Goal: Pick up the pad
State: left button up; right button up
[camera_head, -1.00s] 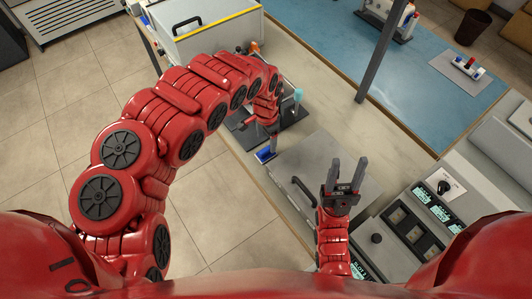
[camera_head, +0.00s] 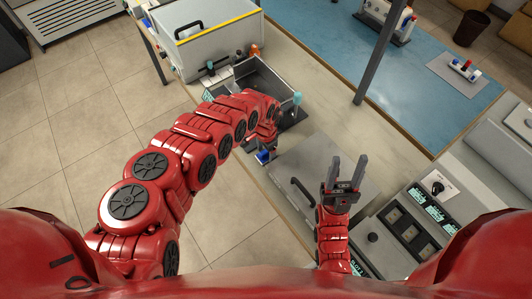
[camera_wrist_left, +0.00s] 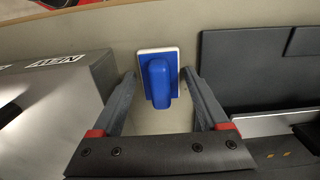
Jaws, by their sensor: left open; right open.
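The pad (camera_wrist_left: 158,78) has a blue grip on a white-edged base and lies on the beige tabletop in the left wrist view. My left gripper (camera_wrist_left: 160,84) is open, with one finger on each side of the pad in the picture. I cannot tell whether the fingers touch it. In the head view my left gripper is mostly hidden by its own arm. My right gripper (camera_head: 348,166) is open and empty above the grey box.
A grey box (camera_head: 320,165) with a black handle (camera_head: 301,191) stands near the pad. A dark tray (camera_head: 262,78) lies on the pad's other side. A grey bin with a yellow edge (camera_head: 218,25) is farther back. A dark post (camera_head: 383,50) rises at the right.

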pick_arm(q)
jog(key=c, duration=1.1)
jog(key=shift+w+r, duration=0.1)
jog(key=shift+r, duration=0.05)
jog(key=shift+c, duration=0.2)
jog(key=shift+w+d+r, duration=0.1)
jog(key=shift+d+r, duration=0.05)
jog(key=shift+r, duration=0.35)
notch_tip(320, 180, up, 7)
jog(key=shift+r+b, duration=0.2)
jog(key=shift+b, duration=0.75)
jog(key=shift+r, duration=0.75)
